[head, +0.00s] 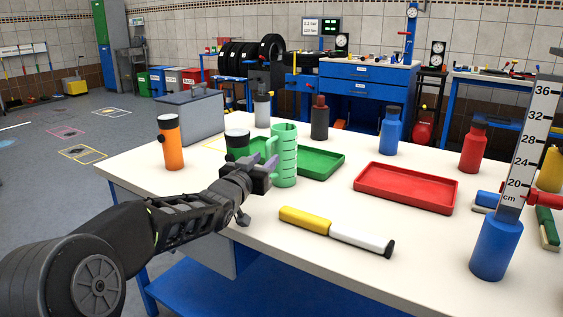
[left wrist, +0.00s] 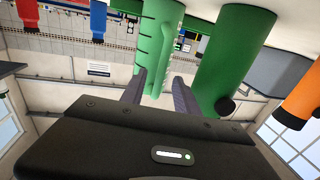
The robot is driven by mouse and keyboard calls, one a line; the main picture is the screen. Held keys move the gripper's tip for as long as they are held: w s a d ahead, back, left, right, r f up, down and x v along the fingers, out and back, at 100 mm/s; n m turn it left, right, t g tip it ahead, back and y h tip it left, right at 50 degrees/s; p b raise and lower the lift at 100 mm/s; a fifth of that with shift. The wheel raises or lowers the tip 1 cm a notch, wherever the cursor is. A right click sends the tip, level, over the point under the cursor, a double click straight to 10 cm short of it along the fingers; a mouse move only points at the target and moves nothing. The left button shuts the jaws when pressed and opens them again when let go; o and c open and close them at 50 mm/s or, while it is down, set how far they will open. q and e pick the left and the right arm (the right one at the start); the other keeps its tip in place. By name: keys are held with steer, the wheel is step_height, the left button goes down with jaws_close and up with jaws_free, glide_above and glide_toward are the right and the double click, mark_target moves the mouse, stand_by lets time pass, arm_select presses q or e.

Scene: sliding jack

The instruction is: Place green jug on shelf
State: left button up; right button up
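A light green jug (head: 285,160) with dark marks and a side handle stands upright on the white bench top. My left gripper (head: 267,166) is at its left side, by the handle. In the left wrist view the picture is upside down; the jug (left wrist: 160,40) lies ahead of the two spread fingers (left wrist: 158,84). The fingers look open, with the handle side of the jug between or just beyond their tips; contact cannot be told. A blue lower shelf (head: 255,285) shows under the bench. My right gripper is out of view.
A darker green bottle (head: 237,146) stands close left of the jug, behind my gripper. An orange bottle (head: 171,145) and a grey box (head: 190,115) are farther left. The front left bench top is clear.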

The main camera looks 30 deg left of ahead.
mark_target(283, 142)
arm_select(q)
steer(key=shift+x, duration=1.5)
jaws_close()
stand_by(0.6)
